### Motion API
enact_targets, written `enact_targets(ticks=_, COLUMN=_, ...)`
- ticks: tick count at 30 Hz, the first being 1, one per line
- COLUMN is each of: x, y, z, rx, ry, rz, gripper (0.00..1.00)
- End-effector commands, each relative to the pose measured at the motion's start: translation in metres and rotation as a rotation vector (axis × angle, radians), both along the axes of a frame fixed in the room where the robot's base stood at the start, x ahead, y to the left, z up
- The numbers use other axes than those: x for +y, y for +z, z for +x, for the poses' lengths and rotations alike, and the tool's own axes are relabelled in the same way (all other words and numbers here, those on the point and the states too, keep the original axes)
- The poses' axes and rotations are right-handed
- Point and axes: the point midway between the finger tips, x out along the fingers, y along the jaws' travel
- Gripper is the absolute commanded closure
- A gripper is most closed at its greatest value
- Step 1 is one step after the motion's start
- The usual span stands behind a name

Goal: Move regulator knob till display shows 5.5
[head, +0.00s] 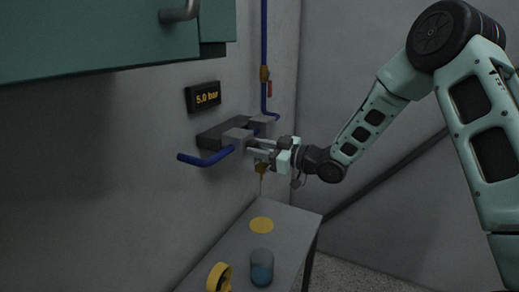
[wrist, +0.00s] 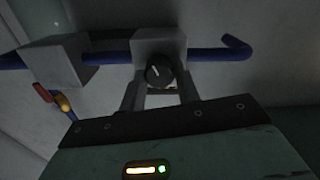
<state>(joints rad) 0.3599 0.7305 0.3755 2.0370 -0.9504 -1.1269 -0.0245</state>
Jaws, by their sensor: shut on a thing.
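The display (head: 203,97) on the wall reads "5.0 bar" in orange in the head view. The regulator is a grey block (head: 238,137) on the blue pipe below the display; it also shows in the wrist view (wrist: 160,44). The round dark knob (wrist: 160,74) on the block's front has a pale pointer line, tilted in the wrist view. My gripper (wrist: 161,88) has its two fingers on either side of the knob and is shut on it. In the head view my gripper (head: 262,147) reaches the block from the right and hides the knob.
A second grey block (wrist: 58,62) sits on the same pipe (head: 205,159). A red-handled brass valve (head: 267,82) is on the vertical pipe. A grey table (head: 290,222) below holds a blue cup (head: 262,268), a yellow ring (head: 218,278) and a yellow disc (head: 262,225). A green cabinet (head: 100,38) hangs at upper left.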

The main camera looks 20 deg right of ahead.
Motion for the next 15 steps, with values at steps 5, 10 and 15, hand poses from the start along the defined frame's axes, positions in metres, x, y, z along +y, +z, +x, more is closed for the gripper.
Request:
enact_targets(ticks=5, x=-0.0006, y=-0.0013, z=-0.0002, rx=0.04, ry=-0.001, rz=0.035, gripper=0.91)
enact_targets(ticks=10, x=-0.0007, y=-0.0014, z=-0.0003, rx=0.054, ry=-0.001, rz=0.049, gripper=0.91)
enact_targets(ticks=15, x=-0.0008, y=-0.0015, z=-0.0002, rx=0.056, ry=-0.001, rz=0.05, gripper=0.91)
